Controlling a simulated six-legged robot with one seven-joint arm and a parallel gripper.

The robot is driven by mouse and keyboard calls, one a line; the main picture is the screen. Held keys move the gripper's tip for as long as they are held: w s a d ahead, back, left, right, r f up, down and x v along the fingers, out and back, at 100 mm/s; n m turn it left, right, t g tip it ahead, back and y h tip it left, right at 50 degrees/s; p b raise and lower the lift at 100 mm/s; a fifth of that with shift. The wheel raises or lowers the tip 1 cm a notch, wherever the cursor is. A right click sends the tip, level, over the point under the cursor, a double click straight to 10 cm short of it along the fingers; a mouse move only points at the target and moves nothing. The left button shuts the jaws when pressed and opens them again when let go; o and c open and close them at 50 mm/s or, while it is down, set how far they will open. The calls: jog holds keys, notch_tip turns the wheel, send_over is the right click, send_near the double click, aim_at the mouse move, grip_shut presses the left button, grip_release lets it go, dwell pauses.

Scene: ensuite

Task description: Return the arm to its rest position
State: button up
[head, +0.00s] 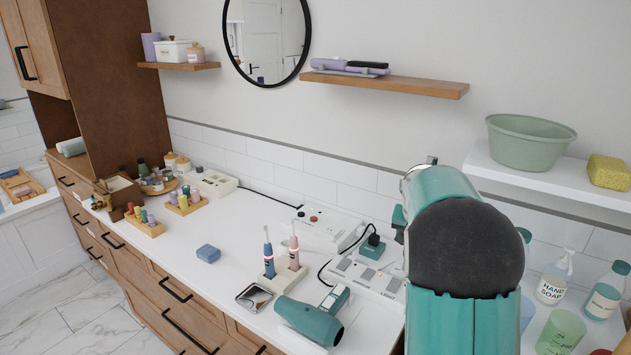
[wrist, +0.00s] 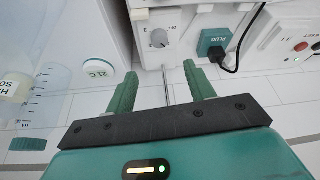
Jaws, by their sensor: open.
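My gripper (wrist: 160,78) shows in the wrist view with its two green fingers apart. No object is held between them. A thin metal rod shows in the gap, and I cannot tell what it belongs to. Beyond the fingers is a white unit with a round grey knob (wrist: 159,38). In the head view my teal arm with its dark round joint cover rises over the right part of the counter. It hides the counter behind it, and the fingers cannot be made out there.
A teal hair dryer (head: 312,321), toothbrushes (head: 269,254) and a soap bottle (head: 554,279) stand around the arm. A shelf with a green basin (head: 530,143) is at right. The counter's middle (head: 208,222) is mostly clear.

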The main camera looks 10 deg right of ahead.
jog(key=s+a+r+n+t+y, duration=0.1)
jog(key=s+a+r+n, duration=0.3)
jog(key=s+a, duration=0.7)
jog(key=s+a+r+n+t+y, duration=0.1)
jog(key=s+a+r+y, duration=0.1)
jog(key=s+a+r, duration=0.7)
jog(key=s+a+f+n, duration=0.1)
jog(key=s+a+f, duration=0.1)
jog(key=s+a, duration=0.2)
jog(key=s+a+f+n, duration=0.1)
jog(key=s+a+f, duration=0.2)
jog(key=s, duration=0.4)
jog(key=shift+s+a+f+n, duration=0.2)
jog(key=shift+a+f+n, duration=0.1)
jog(key=shift+a, duration=0.15)
